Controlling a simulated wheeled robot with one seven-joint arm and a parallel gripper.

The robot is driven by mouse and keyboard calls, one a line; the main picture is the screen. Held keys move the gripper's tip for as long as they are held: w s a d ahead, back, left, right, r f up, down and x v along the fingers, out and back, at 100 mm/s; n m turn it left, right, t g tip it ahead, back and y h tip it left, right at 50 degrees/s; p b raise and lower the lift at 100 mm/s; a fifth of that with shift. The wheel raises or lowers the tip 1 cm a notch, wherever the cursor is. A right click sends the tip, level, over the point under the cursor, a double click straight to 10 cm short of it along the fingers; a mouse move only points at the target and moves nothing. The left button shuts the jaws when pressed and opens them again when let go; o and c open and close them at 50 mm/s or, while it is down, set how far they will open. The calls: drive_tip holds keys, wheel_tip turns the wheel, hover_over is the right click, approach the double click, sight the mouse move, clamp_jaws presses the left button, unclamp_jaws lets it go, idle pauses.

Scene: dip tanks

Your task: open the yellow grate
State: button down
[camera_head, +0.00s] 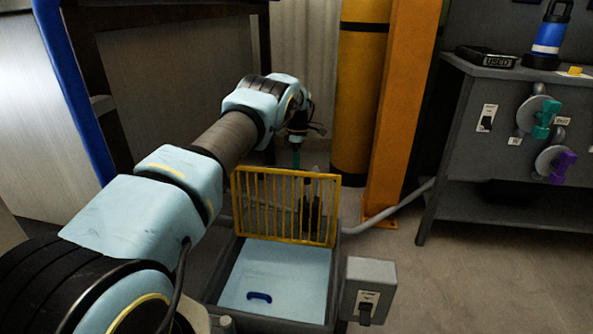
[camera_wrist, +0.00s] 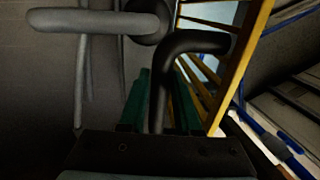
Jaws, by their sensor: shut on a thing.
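The yellow grate (camera_head: 262,237) stands raised, nearly upright, at the far side of an open tank (camera_head: 221,275) in the head view. Its yellow frame and bars also show at the right of the wrist view (camera_wrist: 241,70). My gripper (camera_head: 296,158) is behind the grate's top edge, pointing down. In the wrist view, its green fingers (camera_wrist: 153,100) are shut on a bent black handle (camera_wrist: 196,40) beside the grate's frame. The head view does not show the grip itself clearly.
Pale blue liquid fills the tank, with a blue handle-shaped object (camera_head: 259,297) in it. A grey switch box (camera_head: 371,272) stands at the tank's right. An orange post (camera_head: 399,110) and yellow cylinder (camera_head: 357,110) rise behind. A grey bench (camera_head: 480,92) with valves is at right.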

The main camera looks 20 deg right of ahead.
drive_tip(key=shift+w+d, duration=0.15)
drive_tip(key=shift+w, duration=0.2)
drive_tip(key=c, duration=0.7)
unclamp_jaws()
drive_tip(key=shift+o, duration=0.2)
drive_tip(key=p+v, duration=0.1)
drive_tip(key=v, duration=0.6)
drive_tip(key=shift+r+p, duration=0.2)
drive_tip(key=shift+p, duration=0.15)
